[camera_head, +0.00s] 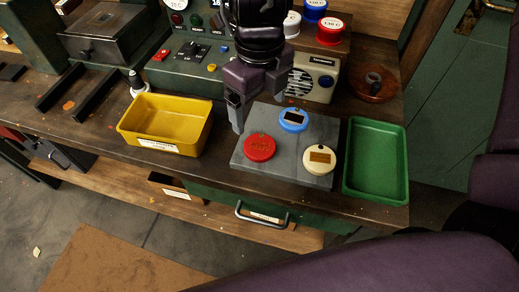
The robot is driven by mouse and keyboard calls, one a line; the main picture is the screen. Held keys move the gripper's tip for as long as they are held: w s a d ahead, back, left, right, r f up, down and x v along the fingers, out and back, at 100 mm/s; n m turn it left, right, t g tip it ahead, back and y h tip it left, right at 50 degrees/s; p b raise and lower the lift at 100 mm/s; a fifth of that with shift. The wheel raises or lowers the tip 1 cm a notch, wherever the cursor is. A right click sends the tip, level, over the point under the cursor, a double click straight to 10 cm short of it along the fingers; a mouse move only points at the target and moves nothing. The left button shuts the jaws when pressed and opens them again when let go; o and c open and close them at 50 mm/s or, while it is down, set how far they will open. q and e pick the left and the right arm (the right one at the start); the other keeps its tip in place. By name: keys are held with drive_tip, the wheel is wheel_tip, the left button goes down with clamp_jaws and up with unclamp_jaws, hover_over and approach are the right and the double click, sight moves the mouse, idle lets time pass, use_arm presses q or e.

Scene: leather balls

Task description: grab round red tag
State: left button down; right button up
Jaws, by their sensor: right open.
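The round red tag (259,147) lies flat on a grey slab (284,169) at the front of the bench. A round blue tag (293,119) with a dark label lies behind it to the right. A round cream tag (319,159) lies to its right. My right gripper (254,112) is open and empty, just behind the red tag and apart from it. One finger reaches down at the slab's left edge; the other is farther back and partly hidden. My left gripper is not in view.
A yellow bin (166,124) stands left of the slab and a green tray (376,162) right of it. A green control panel (190,66), a cream speaker box (311,78) and red and blue lidded pots stand behind. A drawer handle (262,218) juts out below the bench's front edge.

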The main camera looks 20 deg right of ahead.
sight(260, 145)
wheel_tip(260, 145, down, 3)
drive_tip(key=shift+w+r+b, duration=0.1)
drive_tip(key=shift+w+b, duration=0.05)
drive_tip(key=shift+b, duration=0.65)
drive_tip(key=shift+f, duration=0.55)
drive_tip(key=f, duration=0.6)
drive_tip(key=shift+s+a+f, duration=0.1)
drive_tip(key=shift+s, duration=0.3)
drive_tip(key=shift+f, duration=0.25)
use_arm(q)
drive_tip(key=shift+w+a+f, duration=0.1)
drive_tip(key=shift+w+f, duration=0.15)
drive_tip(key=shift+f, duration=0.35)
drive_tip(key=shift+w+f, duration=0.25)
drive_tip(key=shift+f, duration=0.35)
use_arm(e)
drive_tip(key=shift+c, duration=0.5)
drive_tip(key=shift+c, duration=1.3)
drive_tip(key=c, duration=0.7)
